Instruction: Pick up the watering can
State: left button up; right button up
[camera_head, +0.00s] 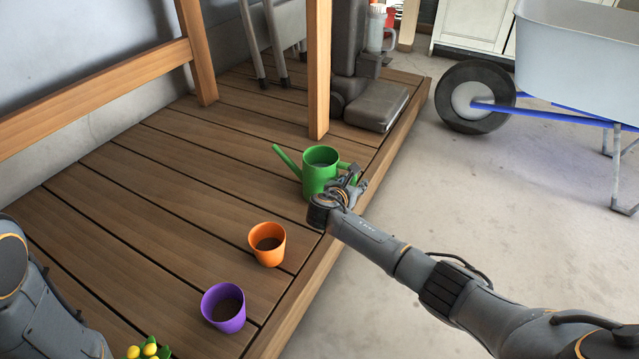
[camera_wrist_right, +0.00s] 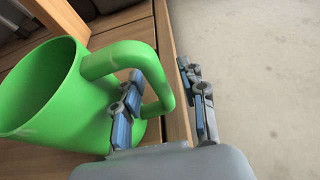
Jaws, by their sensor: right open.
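The green watering can (camera_head: 317,180) stands upright on the wooden deck near its right edge, its spout pointing up and left. In the right wrist view the can (camera_wrist_right: 50,95) fills the left side, with its loop handle to the right. My right gripper (camera_head: 352,187) is at the handle side of the can. In the right wrist view my right gripper (camera_wrist_right: 162,88) is open, one finger over the handle's opening and the other outside it, with part of the handle between them. I cannot tell whether the fingers touch it. My left gripper is out of view.
An orange cup (camera_head: 267,245) and a purple cup (camera_head: 224,308) stand nearer on the deck (camera_head: 165,215). A wooden post (camera_head: 319,70) rises behind the can. A grey machine (camera_head: 375,105) is further back. A wheelbarrow (camera_head: 575,50) stands right on clear concrete floor.

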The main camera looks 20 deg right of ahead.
jog(key=shift+c, duration=0.2)
grip_shut()
jog(key=shift+w+r, duration=0.1)
jog(key=shift+r, duration=0.05)
jog(key=shift+r, duration=0.1)
